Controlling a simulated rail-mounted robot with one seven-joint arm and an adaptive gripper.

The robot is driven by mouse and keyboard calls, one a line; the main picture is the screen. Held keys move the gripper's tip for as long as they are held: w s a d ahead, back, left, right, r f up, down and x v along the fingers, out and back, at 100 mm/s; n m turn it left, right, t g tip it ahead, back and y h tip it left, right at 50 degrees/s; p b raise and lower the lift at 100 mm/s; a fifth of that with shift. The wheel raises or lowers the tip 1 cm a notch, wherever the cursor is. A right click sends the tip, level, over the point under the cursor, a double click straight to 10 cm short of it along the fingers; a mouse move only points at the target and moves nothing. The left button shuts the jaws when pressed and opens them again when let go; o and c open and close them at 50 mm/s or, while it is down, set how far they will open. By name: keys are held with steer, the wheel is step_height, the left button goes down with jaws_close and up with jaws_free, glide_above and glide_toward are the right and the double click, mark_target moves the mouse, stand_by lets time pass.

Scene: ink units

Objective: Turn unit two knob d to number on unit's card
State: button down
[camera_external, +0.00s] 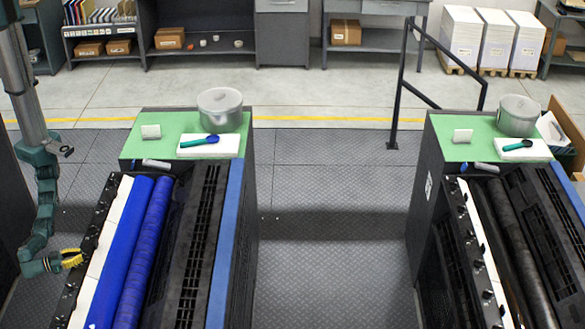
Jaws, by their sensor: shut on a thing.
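My gripper (73,258), with yellow fingers, is at the left unit's black knob rail (100,232). It is shut on a knob there, which the fingers hide. I cannot read a letter or a number on the knob. I cannot tell from this view which unit is two.
The left unit has a blue roller (145,250). Metal plate floor (330,210) lies clear between units. A black handrail (400,90) stands behind.

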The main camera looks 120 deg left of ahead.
steer(key=c, duration=1.1)
jaws_free()
steer(key=shift+w+a+f, duration=0.1)
steer(key=shift+f, duration=0.05)
steer(key=shift+c, duration=0.2)
steer(key=v, duration=0.7)
steer(key=shift+s+d, duration=0.2)
steer(key=shift+d, duration=0.05)
